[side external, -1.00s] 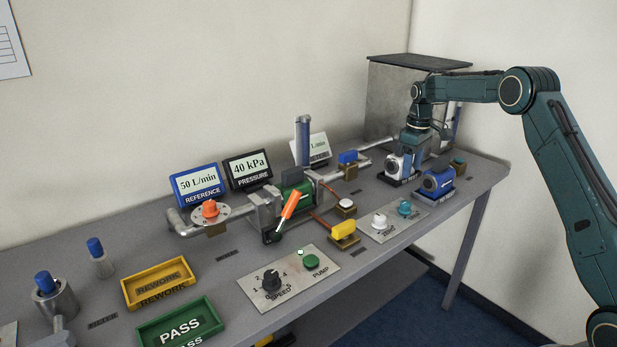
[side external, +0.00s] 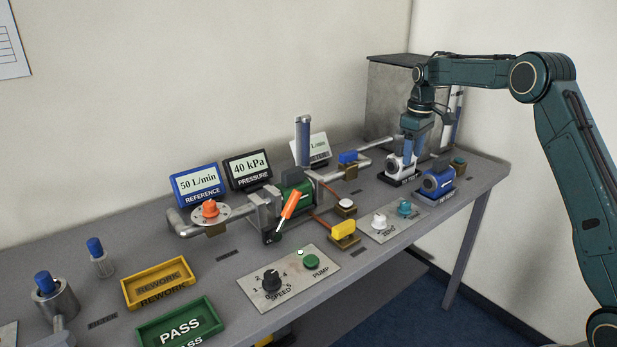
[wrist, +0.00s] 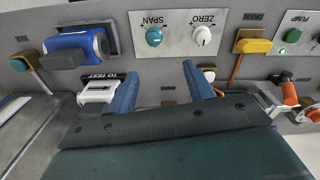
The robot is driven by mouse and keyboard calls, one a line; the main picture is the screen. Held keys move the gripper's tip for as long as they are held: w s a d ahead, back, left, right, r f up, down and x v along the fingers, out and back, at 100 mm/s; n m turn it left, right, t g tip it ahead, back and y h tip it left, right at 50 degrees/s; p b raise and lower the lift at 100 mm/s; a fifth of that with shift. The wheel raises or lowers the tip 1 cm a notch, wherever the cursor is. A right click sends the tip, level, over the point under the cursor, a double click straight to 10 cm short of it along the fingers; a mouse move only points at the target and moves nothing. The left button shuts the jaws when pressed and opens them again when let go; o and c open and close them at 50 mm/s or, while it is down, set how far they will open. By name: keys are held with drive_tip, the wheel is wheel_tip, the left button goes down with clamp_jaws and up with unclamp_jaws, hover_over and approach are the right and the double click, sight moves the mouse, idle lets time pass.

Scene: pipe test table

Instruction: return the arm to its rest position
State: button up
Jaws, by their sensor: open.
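My gripper (side external: 414,148) hangs pointing down over the right part of the table, above and beside the white meter (side external: 398,166) on its dark "TO TEST" stand. In the wrist view my gripper (wrist: 165,80) shows two blue fingers spread apart with nothing between them. The white meter (wrist: 97,90) lies just left of the left finger in that view. Whether the finger touches it I cannot tell. The rest position is not marked in either view.
A blue meter (side external: 437,182) stands right of the white one. A grey tank (side external: 392,95) is behind my gripper. The pipe line with the green unit (side external: 296,196), and the span and zero panel (side external: 394,217), lie to the left. Open air is above the table.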

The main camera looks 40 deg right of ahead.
drive_tip(key=s+a+r+m+t, duration=0.1)
drive_tip(key=s+a+r+t, duration=0.2)
drive_tip(key=s+a+r, duration=1.1)
drive_tip(key=s+a+f, duration=0.1)
drive_tip(key=s+a, duration=0.2)
drive_tip(key=s, duration=0.4)
drive_tip(key=s+a+f+t, duration=0.1)
drive_tip(key=s+a+f, duration=0.1)
drive_tip(key=s, duration=0.5)
drive_tip(key=s+a+f+m+t, duration=0.1)
drive_tip(key=s+a+f, duration=0.1)
drive_tip(key=s+a, duration=0.2)
drive_tip(key=s, duration=0.3)
drive_tip(key=shift+a+f, duration=0.25)
drive_tip(key=shift+a, duration=0.15)
